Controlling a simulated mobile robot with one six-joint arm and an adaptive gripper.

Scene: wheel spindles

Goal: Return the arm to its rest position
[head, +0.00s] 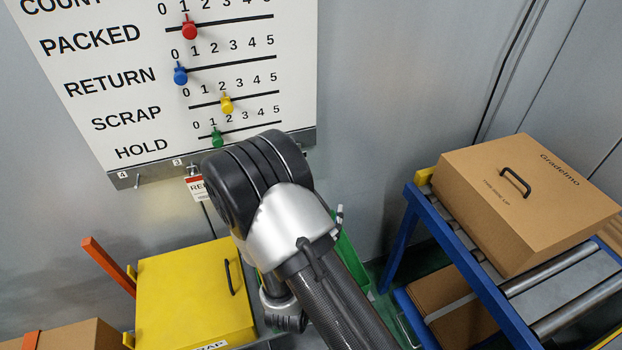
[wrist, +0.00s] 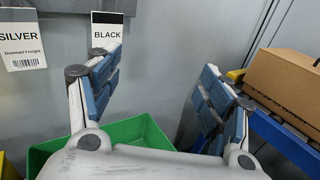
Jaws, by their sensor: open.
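My arm (head: 300,235) rises through the middle of the head view, bent at a dark, rounded joint in front of the lower edge of the count board. My gripper (wrist: 158,68) shows in the wrist view with its two blue-padded fingers spread wide apart. Nothing is held between them. The left finger overlaps the lower part of a tag marked BLACK (wrist: 107,32). I cannot tell whether it touches the tag. In the head view the fingers are hidden behind the arm or too small to make out.
The count board (head: 80,70) with coloured sliders hangs on the wall. A yellow scrap box (head: 185,295) stands lower left. A green bin (wrist: 150,130) lies below the gripper. A carton (head: 525,200) sits on a blue-framed roller conveyor (head: 455,260) at right. A SILVER tag (wrist: 22,45) hangs left.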

